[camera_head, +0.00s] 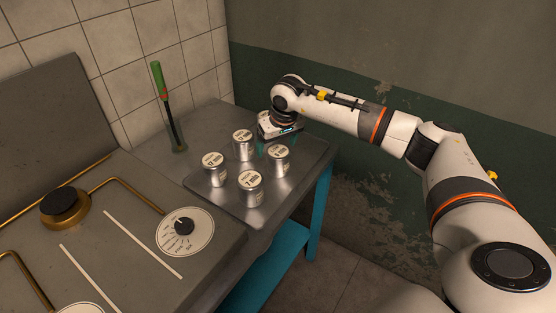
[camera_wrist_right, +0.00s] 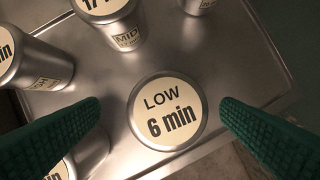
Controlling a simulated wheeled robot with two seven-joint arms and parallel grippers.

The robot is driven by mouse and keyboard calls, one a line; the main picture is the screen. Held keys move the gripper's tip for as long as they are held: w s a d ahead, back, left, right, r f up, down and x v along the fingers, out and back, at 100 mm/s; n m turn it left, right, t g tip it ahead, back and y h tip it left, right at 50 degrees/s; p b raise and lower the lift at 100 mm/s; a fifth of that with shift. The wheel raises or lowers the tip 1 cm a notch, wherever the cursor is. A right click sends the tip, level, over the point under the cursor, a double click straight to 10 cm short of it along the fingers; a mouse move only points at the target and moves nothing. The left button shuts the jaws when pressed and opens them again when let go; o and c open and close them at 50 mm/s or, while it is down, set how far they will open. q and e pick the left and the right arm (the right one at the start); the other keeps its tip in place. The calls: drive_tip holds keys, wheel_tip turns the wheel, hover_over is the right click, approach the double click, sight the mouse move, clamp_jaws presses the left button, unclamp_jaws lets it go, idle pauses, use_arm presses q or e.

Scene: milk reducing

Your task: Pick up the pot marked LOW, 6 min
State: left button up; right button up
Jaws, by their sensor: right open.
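The pot marked LOW, 6 min (camera_wrist_right: 168,113) is a silver can with a cream lid, seen from above in the right wrist view. My right gripper (camera_wrist_right: 162,135) is open, with one green ridged finger on each side of this pot and visible gaps between. In the head view my right gripper (camera_head: 279,132) points down at the far end of the metal table, over a pot (camera_head: 264,117) that it partly hides. I cannot read that pot's label there. My left gripper is not in view.
Several similar pots stand close by on the metal tray (camera_head: 285,196), one marked MID (camera_wrist_right: 122,22). A green-handled tool stands in a glass (camera_head: 176,143) near the tiled wall. A stove with a dial (camera_head: 185,228) fills the left front.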

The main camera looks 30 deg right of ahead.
sight(278, 151)
drive_tip(key=x, duration=0.3)
drive_tip(key=p+x, duration=0.1)
drive_tip(key=x, duration=0.1)
drive_tip(key=shift+s+d, duration=0.3)
drive_tip(key=shift+s, duration=0.1)
drive_tip(key=shift+w+f, duration=0.15)
drive_tip(key=shift+f, duration=0.2)
drive_tip(key=shift+r, duration=0.1)
drive_tip(key=c, duration=1.2)
